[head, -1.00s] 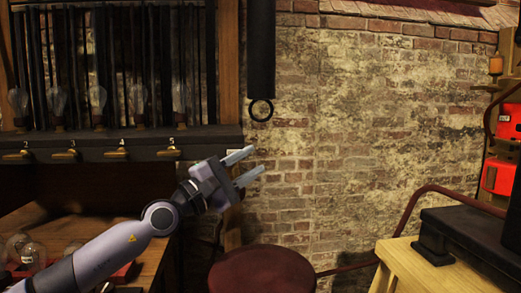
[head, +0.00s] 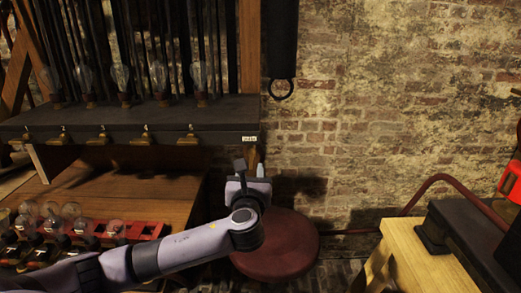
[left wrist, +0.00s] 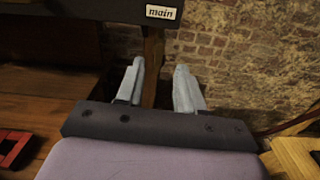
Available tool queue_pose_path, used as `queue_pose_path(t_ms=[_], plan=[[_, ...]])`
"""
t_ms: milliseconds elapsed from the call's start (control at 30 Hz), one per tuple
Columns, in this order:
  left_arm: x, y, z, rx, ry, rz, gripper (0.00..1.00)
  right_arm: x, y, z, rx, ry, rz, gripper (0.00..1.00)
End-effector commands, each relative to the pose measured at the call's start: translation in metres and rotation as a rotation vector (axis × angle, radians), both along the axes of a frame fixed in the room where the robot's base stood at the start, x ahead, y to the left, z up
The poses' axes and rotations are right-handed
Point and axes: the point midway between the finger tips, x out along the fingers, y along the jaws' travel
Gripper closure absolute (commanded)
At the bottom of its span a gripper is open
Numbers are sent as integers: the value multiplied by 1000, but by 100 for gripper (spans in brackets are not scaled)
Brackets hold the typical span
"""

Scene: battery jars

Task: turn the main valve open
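A small label reading "main" (left wrist: 162,12) is on the front of the dark shelf in the left wrist view. It also shows at the shelf's right end in the head view (head: 249,138). I cannot make out a valve handle at this label in either view. My left gripper (head: 250,168) is just below the label in the head view, pointing away from me. In the left wrist view its two fingers (left wrist: 158,82) are apart and nothing is held between them. A wooden post (left wrist: 153,62) shows behind the gap. My right gripper is not in view.
Several brass taps (head: 146,135) line the dark shelf (head: 170,112), with glass bulbs above. A wooden bench (head: 150,185) and a red rack of bulbs (head: 150,231) are below left. A black ring (head: 281,89) hangs above right.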

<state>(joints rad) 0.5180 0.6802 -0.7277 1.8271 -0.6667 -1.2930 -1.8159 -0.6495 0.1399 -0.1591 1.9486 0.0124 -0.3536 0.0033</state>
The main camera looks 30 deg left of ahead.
Motion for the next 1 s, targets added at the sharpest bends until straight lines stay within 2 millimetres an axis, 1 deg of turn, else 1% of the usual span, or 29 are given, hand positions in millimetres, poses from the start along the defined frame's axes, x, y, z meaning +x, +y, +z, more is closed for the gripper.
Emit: queue_pose_path(t_ms=[300,500,700,933,967,1000], plan=[[35,22,1,1,-4,2,63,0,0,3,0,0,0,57],[51,31,1,2,-3,0,63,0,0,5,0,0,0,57],[57,34,1,2,-5,-2,63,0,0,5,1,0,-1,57],[57,35,1,2,-5,-2,63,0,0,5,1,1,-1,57],[57,35,1,2,-5,-2,73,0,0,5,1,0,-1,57],[57,35,1,2,-5,-2,86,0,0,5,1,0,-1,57]])
